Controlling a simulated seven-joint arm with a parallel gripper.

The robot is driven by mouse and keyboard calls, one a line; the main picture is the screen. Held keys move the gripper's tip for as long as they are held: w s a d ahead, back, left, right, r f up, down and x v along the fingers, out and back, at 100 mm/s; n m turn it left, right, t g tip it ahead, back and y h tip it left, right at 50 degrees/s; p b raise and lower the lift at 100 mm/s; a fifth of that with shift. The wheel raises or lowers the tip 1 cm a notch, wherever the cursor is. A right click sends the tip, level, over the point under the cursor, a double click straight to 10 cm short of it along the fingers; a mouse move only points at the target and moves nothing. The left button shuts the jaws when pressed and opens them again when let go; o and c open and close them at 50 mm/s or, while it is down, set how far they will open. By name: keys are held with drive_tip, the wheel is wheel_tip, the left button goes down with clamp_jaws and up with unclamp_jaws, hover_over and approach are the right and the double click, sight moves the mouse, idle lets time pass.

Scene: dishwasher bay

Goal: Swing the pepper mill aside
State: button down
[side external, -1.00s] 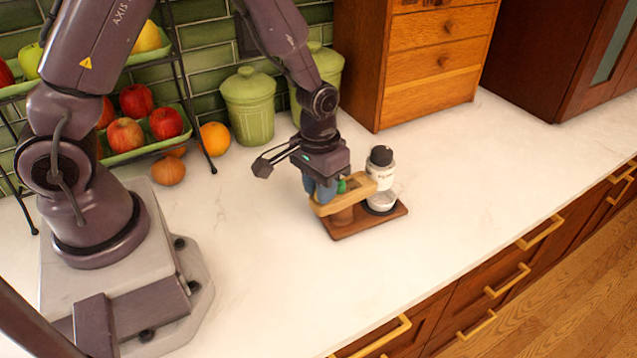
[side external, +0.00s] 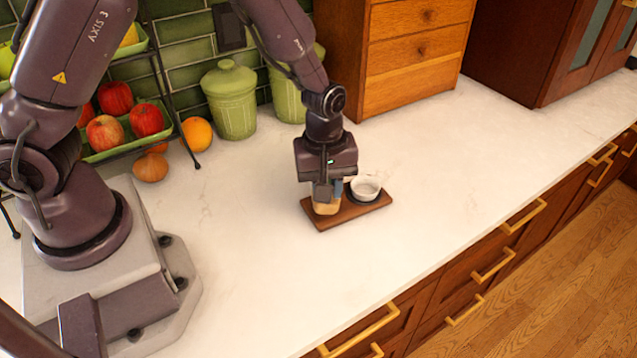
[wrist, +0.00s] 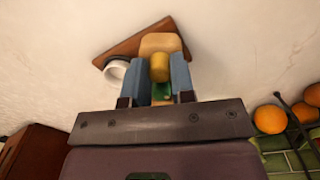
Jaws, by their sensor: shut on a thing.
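My gripper (side external: 333,190) is low over the left part of a brown wooden board (side external: 372,206) in the side external view. In the wrist view, its two blue fingers (wrist: 161,77) are closed on a yellow peg (wrist: 159,68), with a green part behind it. A white cup (side external: 365,188) stands uncovered on the board's right part.
Green canisters (side external: 231,100) and a wooden drawer cabinet (side external: 415,60) stand behind. A fruit rack (side external: 172,115) and loose orange fruit (side external: 196,133) are at the left. The white counter in front and to the right of the board is clear.

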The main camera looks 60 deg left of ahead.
drive_tip(key=n, duration=0.1)
drive_tip(key=w+n, duration=0.1)
drive_tip(key=n, duration=0.1)
drive_tip(key=shift+w+d, duration=0.2)
drive_tip(key=shift+d, duration=0.15)
drive_tip(key=shift+w+d+n, duration=0.1)
drive_tip(key=shift+w+n, duration=0.2)
drive_tip(key=shift+n, duration=0.4)
drive_tip(key=shift+w+n, duration=0.25)
drive_tip(key=shift+n, duration=0.45)
drive_tip(key=c, duration=1)
unclamp_jaws()
drive_tip(key=shift+o, duration=0.2)
drive_tip(key=shift+r, duration=0.1)
wheel_tip(320, 180, up, 13)
drive_tip(key=shift+s, duration=0.3)
